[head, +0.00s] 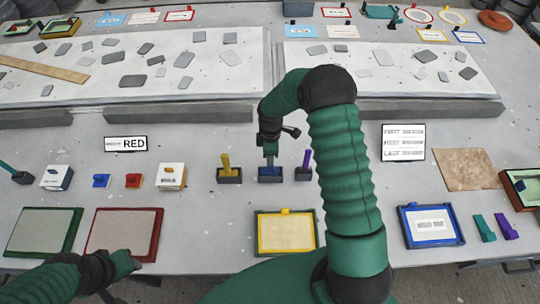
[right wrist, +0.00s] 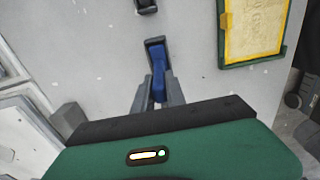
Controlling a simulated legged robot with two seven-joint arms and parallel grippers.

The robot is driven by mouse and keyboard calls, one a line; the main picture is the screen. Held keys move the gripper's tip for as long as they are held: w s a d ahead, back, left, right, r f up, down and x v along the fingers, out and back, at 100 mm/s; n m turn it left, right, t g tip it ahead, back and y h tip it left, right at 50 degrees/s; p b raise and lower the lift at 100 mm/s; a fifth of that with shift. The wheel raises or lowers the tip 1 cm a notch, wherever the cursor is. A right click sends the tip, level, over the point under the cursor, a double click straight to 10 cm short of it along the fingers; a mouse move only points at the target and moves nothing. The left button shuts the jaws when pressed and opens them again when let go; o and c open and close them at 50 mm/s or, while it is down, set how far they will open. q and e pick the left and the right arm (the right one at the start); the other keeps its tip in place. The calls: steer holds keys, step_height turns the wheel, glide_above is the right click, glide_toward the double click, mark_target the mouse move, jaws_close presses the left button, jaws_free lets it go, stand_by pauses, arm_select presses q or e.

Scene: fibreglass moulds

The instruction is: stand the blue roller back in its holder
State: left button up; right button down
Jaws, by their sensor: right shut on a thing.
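The blue roller (head: 269,170) is between the fingers of my right gripper (head: 270,155) in the head view. In the right wrist view the blue roller (right wrist: 158,68) shows between the two grey fingers (right wrist: 160,92), which are shut on it. Its dark holder (head: 270,179) is directly under the gripper, and the holder (right wrist: 154,42) also shows around the roller's far end in the right wrist view. I cannot tell whether the roller is fully seated. My left gripper (head: 124,263) is low at the left, by the red-framed panel; its fingers are not clear.
A yellow roller in a holder (head: 229,175) stands to the left, and a purple roller in a holder (head: 304,171) close to the right. A yellow panel in a green frame (head: 286,233) lies in front. A red-framed panel (head: 158,225) lies at the left.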

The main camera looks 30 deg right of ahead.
steer(key=shift+f, duration=0.4)
steer(key=shift+r, duration=0.1)
steer(key=c, duration=1.3)
jaws_free()
